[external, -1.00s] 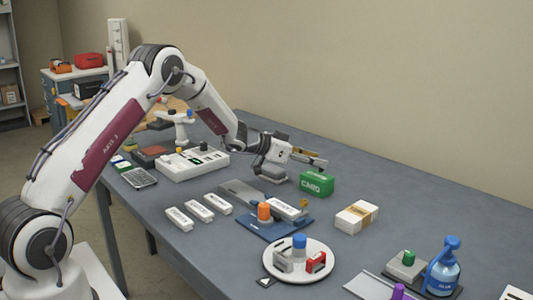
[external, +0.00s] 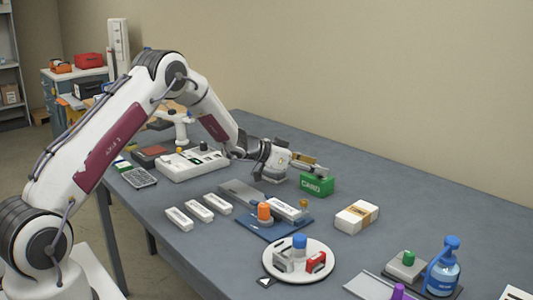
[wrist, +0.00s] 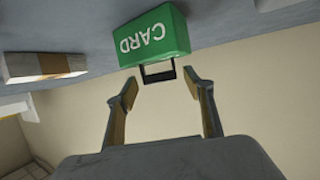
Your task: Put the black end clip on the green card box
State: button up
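The green card box (external: 317,186) stands on the table just below and beyond my gripper (external: 318,168). In the wrist view the box (wrist: 155,36) appears upside down at the top. The black end clip (wrist: 158,73) shows there as a dark open frame against the box's top edge, apparently touching it. My gripper (wrist: 161,84) has its two fingers spread, with the clip just beyond and between the tips, and a gap on both sides. How firmly the clip sits on the box is not clear. The clip is too small to make out in the external view.
A white carton with a tan band (external: 356,217) stands to the right of the box. A blue fixture (external: 268,228) with an orange knob lies in front. A round white plate (external: 299,260) holds small parts.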

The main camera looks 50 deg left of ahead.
jog(key=shift+r, duration=0.15)
jog(key=shift+s+a+r, duration=0.2)
jog(key=shift+s, duration=0.2)
jog(key=v, duration=1.1)
dwell(0.5)
